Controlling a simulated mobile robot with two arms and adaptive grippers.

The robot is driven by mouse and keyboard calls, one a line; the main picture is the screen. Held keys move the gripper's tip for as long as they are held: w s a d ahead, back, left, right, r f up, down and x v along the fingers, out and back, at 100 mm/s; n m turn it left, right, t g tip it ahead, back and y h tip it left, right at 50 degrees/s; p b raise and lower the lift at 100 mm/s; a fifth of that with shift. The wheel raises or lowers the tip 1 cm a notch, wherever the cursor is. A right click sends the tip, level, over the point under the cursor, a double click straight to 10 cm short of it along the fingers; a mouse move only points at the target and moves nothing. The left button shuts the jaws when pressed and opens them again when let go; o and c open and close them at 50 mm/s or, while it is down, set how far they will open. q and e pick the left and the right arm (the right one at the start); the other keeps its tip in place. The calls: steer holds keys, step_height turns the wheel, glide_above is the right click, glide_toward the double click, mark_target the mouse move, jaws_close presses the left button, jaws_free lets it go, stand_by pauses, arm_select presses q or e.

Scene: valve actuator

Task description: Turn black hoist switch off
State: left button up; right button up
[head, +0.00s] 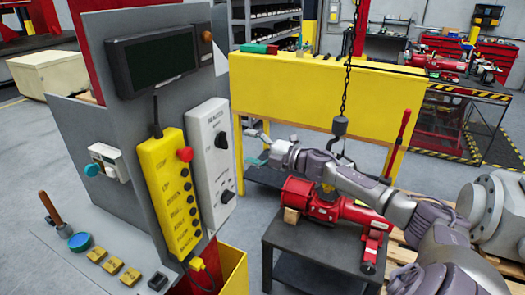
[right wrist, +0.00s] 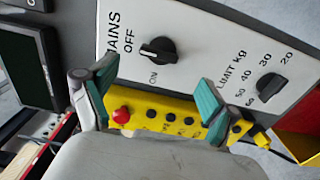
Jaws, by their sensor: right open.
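The black hoist switch (right wrist: 158,50) is a round knob with a raised grip on the white control box (head: 211,150). OFF and ON are lettered beside it in the right wrist view; I cannot tell clearly which one it points to. In the head view the switch (head: 222,140) is near the box's right edge. My right gripper (head: 256,147) is open and empty, to the right of the box and apart from it. In the right wrist view its teal-padded fingers (right wrist: 154,88) are spread, with the switch above the gap between them. My left gripper is out of view.
A second black knob (right wrist: 271,87), marked as a kg limit, sits on the same box. A yellow pendant (head: 170,190) with a red button hangs beside it. A dark screen (head: 155,58) is above. A red actuator (head: 325,208) lies on a dark table behind my right arm.

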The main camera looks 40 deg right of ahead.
steer(key=shift+v, duration=2.15)
steer(key=shift+d+f, duration=0.1)
steer(key=s+d+f+m+g+h+b, duration=0.1)
steer(key=s+f+m+h+b, duration=0.2)
steer(key=f, duration=1.1)
steer(key=s+d+f+m+g+h+b, duration=0.1)
steer(key=s+d+f+m+h, duration=0.3)
steer(key=f, duration=0.9)
steer(key=s+a+f+m+g+h+b, duration=0.1)
steer(key=s+f+m+g+b, duration=0.3)
steer(key=f, duration=1)
steer(key=s+a+f+m+g+b, duration=0.1)
steer(key=s+a+f+m, duration=0.25)
steer(key=s+f, duration=0.45)
steer(key=s+a+f+m+g+b, duration=0.15)
steer(key=s+a+f, duration=0.25)
steer(key=f, duration=0.9)
steer(key=s+a+f+m+g+b, duration=0.1)
steer(key=s+a+f+g, duration=0.1)
steer(key=s+a+f, duration=0.4)
steer(key=s+a+f+m+g+b, duration=0.1)
steer(key=s+a+f, duration=0.5)
steer(key=s, duration=0.6)
steer(key=s+a+f+m+g+y+b, duration=0.1)
steer(key=s+a+f+g, duration=0.3)
steer(key=s+a, duration=0.5)
steer(key=shift+s+a+f+m+b, duration=0.2)
steer(key=shift+f+m+b, duration=0.25)
steer(key=shift+f, duration=0.5)
